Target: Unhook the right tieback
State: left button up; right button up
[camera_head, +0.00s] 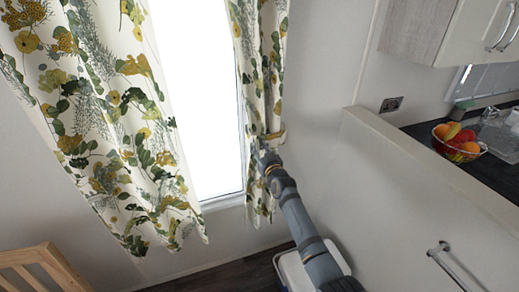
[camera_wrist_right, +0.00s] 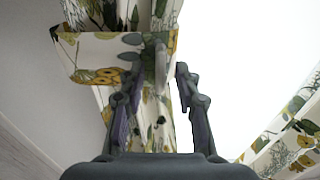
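The right curtain (camera_head: 263,60) hangs right of the window, cream with green and yellow leaves. The right tieback (camera_head: 277,135), a band in similar fabric, is around it. In the right wrist view the tieback (camera_wrist_right: 95,58) crosses the curtain (camera_wrist_right: 152,125) just beyond my fingers. My right gripper (camera_head: 262,156) is at the curtain by the tieback. Its fingers are apart in the wrist view (camera_wrist_right: 160,76), with the tieback's end and a pale grey piece (camera_wrist_right: 162,62) ahead of the gap. I cannot tell whether the fingers touch it. The left gripper is out of view.
The left curtain (camera_head: 105,110) hangs loose across the bright window (camera_head: 205,95). A low partition wall (camera_head: 400,170) stands right of my arm, with a counter and a fruit bowl (camera_head: 460,150) behind it. A wooden frame (camera_head: 42,268) is at lower left.

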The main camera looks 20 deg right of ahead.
jog(key=shift+c, duration=0.3)
grip_shut()
jog(key=d+f+n+b, duration=0.6)
jog(key=f+n+b, duration=0.2)
jog(key=n+b, duration=0.8)
jog(key=shift+f+b, duration=0.3)
jog(key=shift+b, duration=2.55)
jog(key=shift+w, duration=0.1)
